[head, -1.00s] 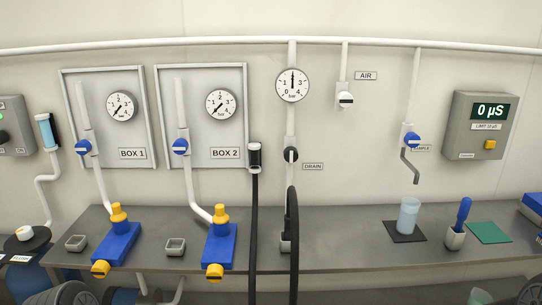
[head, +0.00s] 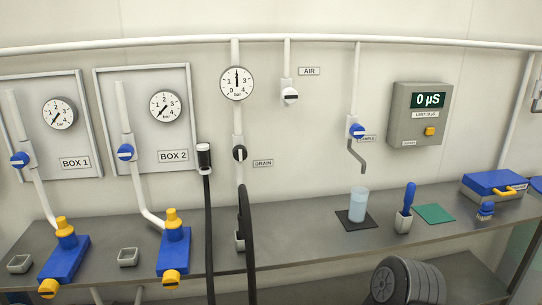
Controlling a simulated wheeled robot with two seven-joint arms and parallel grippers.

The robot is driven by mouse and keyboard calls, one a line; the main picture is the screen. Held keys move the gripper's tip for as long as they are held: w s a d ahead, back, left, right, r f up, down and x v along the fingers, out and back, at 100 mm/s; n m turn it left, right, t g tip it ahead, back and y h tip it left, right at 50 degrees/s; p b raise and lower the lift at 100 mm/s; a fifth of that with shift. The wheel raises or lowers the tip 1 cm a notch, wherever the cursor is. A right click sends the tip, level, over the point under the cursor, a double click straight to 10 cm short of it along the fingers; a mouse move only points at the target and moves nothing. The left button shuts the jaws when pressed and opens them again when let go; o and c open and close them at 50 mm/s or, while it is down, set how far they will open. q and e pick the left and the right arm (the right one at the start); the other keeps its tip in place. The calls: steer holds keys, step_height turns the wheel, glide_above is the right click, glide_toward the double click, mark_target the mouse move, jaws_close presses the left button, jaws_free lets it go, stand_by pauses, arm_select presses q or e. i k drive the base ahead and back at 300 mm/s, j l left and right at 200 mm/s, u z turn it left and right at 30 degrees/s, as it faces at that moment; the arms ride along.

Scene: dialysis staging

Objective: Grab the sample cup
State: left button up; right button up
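The sample cup (head: 358,203) is a translucent pale blue cup. It stands upright on a black mat (head: 346,225) on the grey bench, below the bent spout (head: 357,156) of the sample valve. The spout ends above the cup, apart from it. Neither of my grippers shows in the head view.
A holder (head: 403,224) with a blue-handled tool stands right of the cup, near a green mat (head: 435,213). A black hose (head: 247,245) hangs left. Bench (head: 300,230) left of the mat is clear.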

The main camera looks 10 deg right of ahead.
mark_target(358, 205)
steer(key=i+j, duration=0.1)
steer(key=i, duration=0.35)
steer(key=i+j, duration=0.1)
steer(key=i, duration=0.35)
steer(key=z, duration=2.9)
